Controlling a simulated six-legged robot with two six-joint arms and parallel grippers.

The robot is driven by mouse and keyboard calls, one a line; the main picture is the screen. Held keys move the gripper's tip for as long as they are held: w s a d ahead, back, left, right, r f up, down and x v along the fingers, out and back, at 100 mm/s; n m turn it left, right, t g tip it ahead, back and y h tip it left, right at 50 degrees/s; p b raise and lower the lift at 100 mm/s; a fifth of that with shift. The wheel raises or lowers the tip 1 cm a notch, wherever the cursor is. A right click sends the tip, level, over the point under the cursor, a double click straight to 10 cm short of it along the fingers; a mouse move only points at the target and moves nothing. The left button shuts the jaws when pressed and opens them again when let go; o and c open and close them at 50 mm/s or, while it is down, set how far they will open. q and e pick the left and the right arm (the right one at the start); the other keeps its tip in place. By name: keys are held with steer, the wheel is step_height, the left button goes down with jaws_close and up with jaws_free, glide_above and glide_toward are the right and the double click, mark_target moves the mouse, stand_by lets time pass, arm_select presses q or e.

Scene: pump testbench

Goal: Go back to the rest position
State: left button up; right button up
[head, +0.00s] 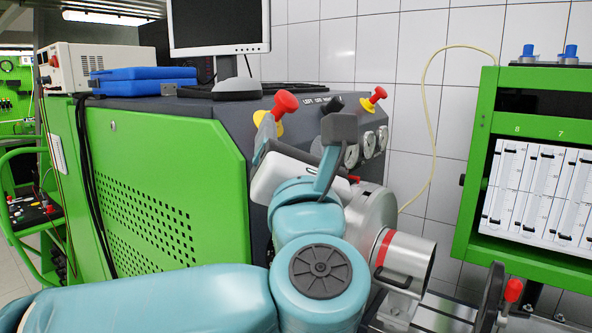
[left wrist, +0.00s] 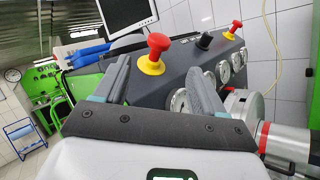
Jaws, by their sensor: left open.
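My left arm comes in from the left in the head view, and its gripper (head: 300,140) is in front of the testbench's dark control panel (head: 235,118). The gripper is open, with its two fingers apart and nothing between them. In the left wrist view the left gripper (left wrist: 158,78) also shows with its fingers spread. A red mushroom button on a yellow base (left wrist: 155,52) appears between and beyond the fingertips there; I cannot tell the exact gap. In the head view the same button (head: 285,104) is just behind the left finger. My right gripper is not in view.
A second red button (head: 376,95) and several gauges (head: 367,145) are on the panel. A monitor (head: 218,28) and blue cases (head: 143,80) stand on the bench. A silver cylinder (head: 405,258) is right of my arm. A green rack (head: 478,160) stands further right.

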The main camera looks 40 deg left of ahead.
arm_select(q)
steer(key=shift+v, duration=1.05)
